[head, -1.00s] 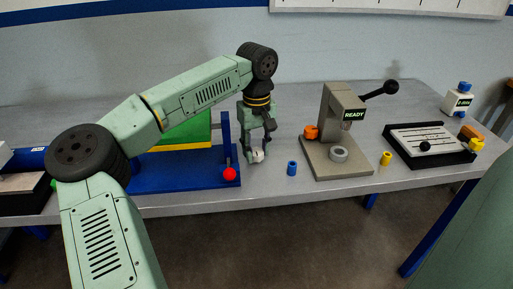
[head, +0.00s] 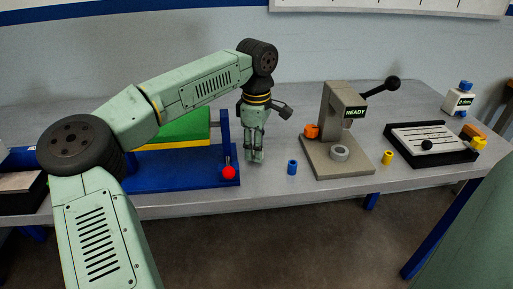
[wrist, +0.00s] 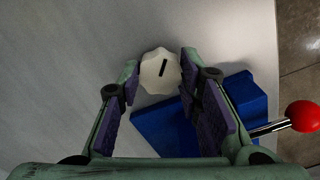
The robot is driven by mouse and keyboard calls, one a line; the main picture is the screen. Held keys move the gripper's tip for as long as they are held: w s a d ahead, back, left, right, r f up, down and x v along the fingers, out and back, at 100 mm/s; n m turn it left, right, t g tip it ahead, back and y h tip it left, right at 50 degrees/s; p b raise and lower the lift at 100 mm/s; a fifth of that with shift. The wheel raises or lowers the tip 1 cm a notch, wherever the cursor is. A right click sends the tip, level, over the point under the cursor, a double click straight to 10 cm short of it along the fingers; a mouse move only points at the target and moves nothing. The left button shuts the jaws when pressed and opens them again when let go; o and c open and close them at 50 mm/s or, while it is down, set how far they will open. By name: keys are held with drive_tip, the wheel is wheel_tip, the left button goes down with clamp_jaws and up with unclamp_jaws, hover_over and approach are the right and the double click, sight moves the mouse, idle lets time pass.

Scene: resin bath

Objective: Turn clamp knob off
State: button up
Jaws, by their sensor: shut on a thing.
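The clamp knob (wrist: 161,71) is white and lobed, with a short black line on its face. In the wrist view the line slants slightly from upright. My gripper (wrist: 159,73) has one finger on each side of the knob and is shut on it. In the head view my gripper (head: 256,157) points down at the bench just right of the blue fixture base (head: 180,176), and its fingers hide most of the knob.
A lever with a red ball (head: 229,172) stands at the blue base's front right corner; the ball also shows in the wrist view (wrist: 303,115). A blue ring (head: 292,167) and a grey press (head: 338,130) marked READY stand to the right. The bench's front edge is close.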

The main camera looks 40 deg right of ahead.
drive_tip(key=n, duration=0.4)
drive_tip(key=shift+n+b, duration=0.3)
drive_tip(key=shift+w+n, duration=0.1)
drive_tip(key=shift+n, duration=1.8)
drive_tip(key=o, duration=1.1)
drive_tip(key=shift+o, duration=0.2)
wheel_tip(320, 180, up, 12)
